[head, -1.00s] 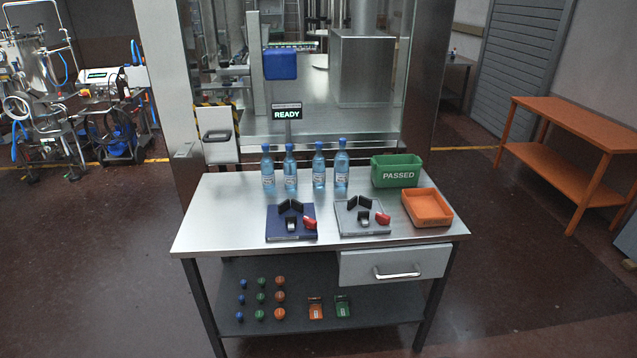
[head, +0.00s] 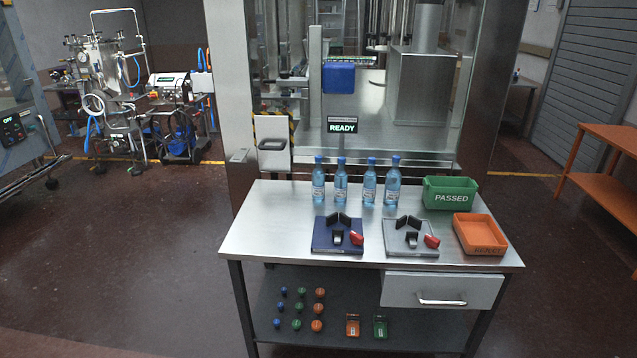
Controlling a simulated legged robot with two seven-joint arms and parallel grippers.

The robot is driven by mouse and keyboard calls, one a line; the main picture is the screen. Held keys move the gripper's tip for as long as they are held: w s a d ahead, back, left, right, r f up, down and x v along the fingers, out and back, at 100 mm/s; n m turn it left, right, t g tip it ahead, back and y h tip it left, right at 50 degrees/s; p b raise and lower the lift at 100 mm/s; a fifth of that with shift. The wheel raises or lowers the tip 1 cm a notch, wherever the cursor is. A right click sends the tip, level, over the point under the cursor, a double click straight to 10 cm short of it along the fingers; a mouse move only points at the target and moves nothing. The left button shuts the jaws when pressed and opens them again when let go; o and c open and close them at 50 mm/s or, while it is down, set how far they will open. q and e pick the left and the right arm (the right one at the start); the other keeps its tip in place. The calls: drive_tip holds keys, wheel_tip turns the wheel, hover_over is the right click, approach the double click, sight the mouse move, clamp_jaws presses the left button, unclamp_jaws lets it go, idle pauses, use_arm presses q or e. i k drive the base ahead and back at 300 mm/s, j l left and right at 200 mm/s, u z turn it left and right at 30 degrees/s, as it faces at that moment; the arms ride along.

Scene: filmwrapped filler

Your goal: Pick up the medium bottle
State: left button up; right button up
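Several clear blue bottles with blue caps stand upright in a row near the back of the metal table (head: 285,225). From left to right they are a first bottle (head: 318,186), a second bottle (head: 340,187), a third bottle (head: 370,187) and a fourth bottle (head: 392,187). They look close in size, and I cannot tell which one is the medium bottle. Nothing hides them. Neither of my grippers shows in the head view.
Two fixtures, one on a blue base (head: 324,238) and one on a grey base (head: 397,241), stand before the bottles. A green PASSED bin (head: 450,194) and an orange tray (head: 480,234) are at the right. Small coloured pieces lie on the lower shelf (head: 420,327).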

sight(317, 177)
drive_tip(key=i+j+z, duration=0.1)
drive_tip(key=i, duration=0.3)
drive_tip(key=i+j+z, duration=0.1)
drive_tip(key=i, duration=0.35)
drive_tip(key=i+j, duration=0.25)
drive_tip(key=i, duration=0.15)
drive_tip(key=z, duration=0.05)
